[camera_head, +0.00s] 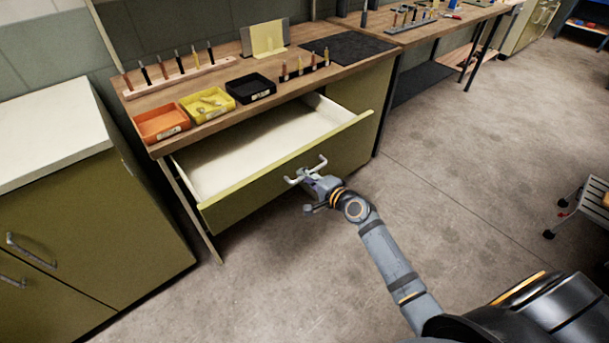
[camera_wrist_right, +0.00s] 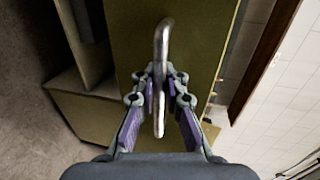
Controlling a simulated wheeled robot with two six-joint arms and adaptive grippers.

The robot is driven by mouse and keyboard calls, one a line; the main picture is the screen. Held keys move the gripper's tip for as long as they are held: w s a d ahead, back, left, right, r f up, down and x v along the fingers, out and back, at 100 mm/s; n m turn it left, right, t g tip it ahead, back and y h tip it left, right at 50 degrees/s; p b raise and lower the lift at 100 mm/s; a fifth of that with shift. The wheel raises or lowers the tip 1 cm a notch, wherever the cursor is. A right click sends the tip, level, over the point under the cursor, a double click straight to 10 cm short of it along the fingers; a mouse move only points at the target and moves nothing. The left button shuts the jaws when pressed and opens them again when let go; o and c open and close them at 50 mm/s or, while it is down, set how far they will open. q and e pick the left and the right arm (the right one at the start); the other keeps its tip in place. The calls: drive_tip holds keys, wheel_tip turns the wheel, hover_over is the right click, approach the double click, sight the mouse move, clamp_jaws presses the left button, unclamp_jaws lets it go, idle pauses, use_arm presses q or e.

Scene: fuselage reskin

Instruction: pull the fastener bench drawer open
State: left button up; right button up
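The fastener bench drawer (camera_head: 245,150) stands pulled well out from under the wooden bench top, and its pale inside looks empty. Its olive front (camera_head: 232,192) carries a metal bow handle (camera_head: 292,180). My right gripper (camera_head: 311,175) is at this handle, in front of the drawer. In the right wrist view the handle bar (camera_wrist_right: 161,50) runs between the two fingers (camera_wrist_right: 160,88), which look closed in on it from both sides. The exact contact is hard to see. My left gripper is in neither view.
The bench top (camera_head: 225,75) holds orange, yellow and black bins (camera_head: 161,122), tool racks and a dark mat (camera_head: 347,48). An olive cabinet (camera_head: 90,235) with a pale top stands at left. Open concrete floor (camera_head: 470,170) lies to the right, with a small cart (camera_head: 585,205) at the edge.

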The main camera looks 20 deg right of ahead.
drive_tip(key=shift+o, duration=0.8)
drive_tip(key=shift+s+d, duration=0.1)
drive_tip(key=shift+s, duration=0.1)
drive_tip(key=v, duration=1.1)
drive_tip(key=shift+s, duration=0.3)
drive_tip(key=shift+r, duration=0.1)
